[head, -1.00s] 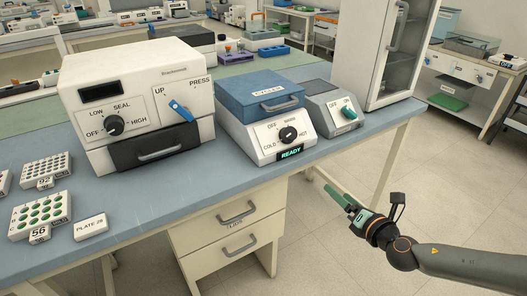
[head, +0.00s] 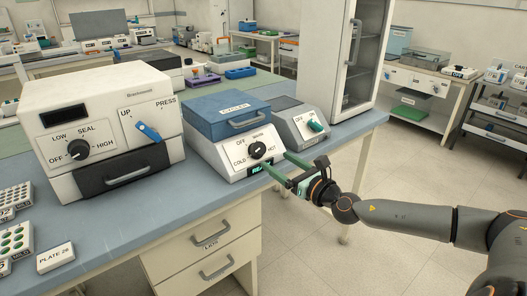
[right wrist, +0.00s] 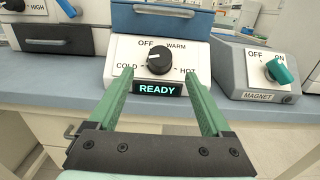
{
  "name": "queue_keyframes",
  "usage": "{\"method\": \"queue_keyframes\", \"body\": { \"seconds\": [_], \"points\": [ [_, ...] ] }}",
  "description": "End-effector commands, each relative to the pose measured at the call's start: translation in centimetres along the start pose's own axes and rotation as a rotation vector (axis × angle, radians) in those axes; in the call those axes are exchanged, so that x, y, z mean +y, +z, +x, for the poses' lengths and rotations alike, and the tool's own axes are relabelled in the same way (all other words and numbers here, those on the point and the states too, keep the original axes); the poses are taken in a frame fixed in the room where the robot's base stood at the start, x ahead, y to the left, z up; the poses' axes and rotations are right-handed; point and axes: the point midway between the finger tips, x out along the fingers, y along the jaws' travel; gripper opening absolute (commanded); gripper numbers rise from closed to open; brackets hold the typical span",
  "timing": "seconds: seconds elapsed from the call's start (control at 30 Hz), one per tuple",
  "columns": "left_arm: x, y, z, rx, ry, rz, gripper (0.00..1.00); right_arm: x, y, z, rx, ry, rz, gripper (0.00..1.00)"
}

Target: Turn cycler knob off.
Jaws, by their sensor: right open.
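The cycler (head: 226,118) is a white box with a blue lid, standing on the bench. Its black knob (head: 258,150) sits on the sloped front among the labels OFF, WARM, COLD and HOT. In the right wrist view the knob (right wrist: 160,60) has its white mark on the left, towards COLD. A lit READY display (right wrist: 157,89) is below it. My right gripper (head: 277,163) is open and empty, its green fingers pointing at the cycler front. In the right wrist view the knob appears between and beyond the fingertips (right wrist: 155,82), apart from them. My left gripper is not in view.
A grey magnet unit (head: 301,124) with a teal knob stands close to the right. A white sealer (head: 100,125) stands to the left. Plates and a PLATE label block (head: 55,258) lie at the left front. The floor right of the bench is clear.

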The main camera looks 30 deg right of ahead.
Motion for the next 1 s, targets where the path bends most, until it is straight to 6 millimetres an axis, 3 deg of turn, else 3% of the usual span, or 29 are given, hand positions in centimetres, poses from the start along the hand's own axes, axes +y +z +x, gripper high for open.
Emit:
{"method": "queue_keyframes", "body": {
  "seconds": [0.5,0.97,1.0],
  "points": [
    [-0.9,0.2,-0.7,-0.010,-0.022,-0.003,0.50,-0.1,0.1,6.3,-0.001,-0.003,0.002,0.83],
    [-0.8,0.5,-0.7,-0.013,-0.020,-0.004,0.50,0.0,-0.1,7.2,0.001,-0.001,0.001,0.83],
    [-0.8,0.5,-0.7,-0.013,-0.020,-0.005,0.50,0.0,-0.1,7.2,0.001,-0.001,0.001,0.79]
  ]
}}
